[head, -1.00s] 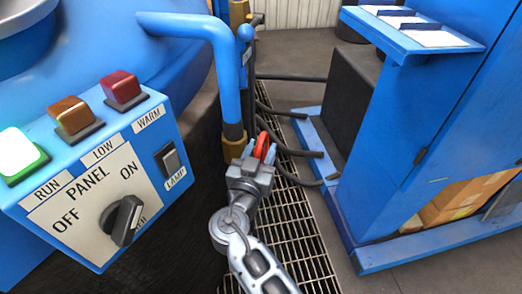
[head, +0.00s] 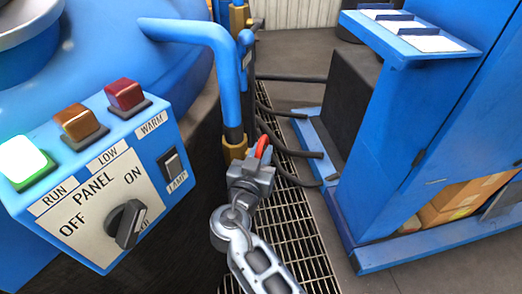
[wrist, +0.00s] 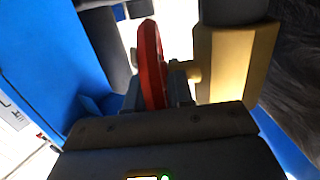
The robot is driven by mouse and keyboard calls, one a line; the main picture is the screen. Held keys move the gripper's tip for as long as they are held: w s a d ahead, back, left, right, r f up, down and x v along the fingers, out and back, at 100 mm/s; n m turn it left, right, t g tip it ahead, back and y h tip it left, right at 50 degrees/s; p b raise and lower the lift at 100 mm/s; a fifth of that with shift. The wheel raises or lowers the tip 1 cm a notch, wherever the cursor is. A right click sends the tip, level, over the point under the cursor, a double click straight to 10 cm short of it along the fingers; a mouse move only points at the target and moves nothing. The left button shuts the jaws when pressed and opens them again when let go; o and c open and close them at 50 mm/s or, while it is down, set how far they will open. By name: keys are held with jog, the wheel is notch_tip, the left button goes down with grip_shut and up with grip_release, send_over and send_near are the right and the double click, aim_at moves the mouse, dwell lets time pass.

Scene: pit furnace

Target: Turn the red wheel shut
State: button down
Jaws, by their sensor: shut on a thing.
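The red wheel (head: 262,146) shows as a thin red edge beside the brass valve body (head: 235,148) on the blue pipe, low behind the control panel. My gripper (head: 256,163) is at the wheel and hides much of it. In the wrist view the red wheel (wrist: 151,65) stands edge-on between the two jaws of my gripper (wrist: 158,90). The jaws are shut on its rim. The brass valve body (wrist: 228,65) is just to the right, joined to the wheel by a short stem.
A blue control panel (head: 85,225) with a green light lit and a black knob stands at the left. A blue cabinet (head: 440,150) stands at the right. Black hoses (head: 290,140) cross the floor grating (head: 290,235). Open floor shows behind the grating.

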aim_at(257, 156)
jog(key=g+p, duration=0.2)
jog(key=p, duration=0.1)
jog(key=g+p, duration=0.2)
jog(key=p, duration=0.1)
jog(key=shift+w+r+y, duration=0.1)
jog(key=shift+r+y, duration=0.25)
jog(key=shift+y, duration=0.05)
jog(key=shift+f+g+p, duration=0.3)
jog(key=shift+g+p, duration=0.85)
jog(key=shift+g, duration=0.05)
jog(key=c, duration=1.1)
grip_release()
jog(key=shift+w, duration=0.1)
jog(key=shift+v, duration=3.9)
jog(key=shift+d, duration=0.2)
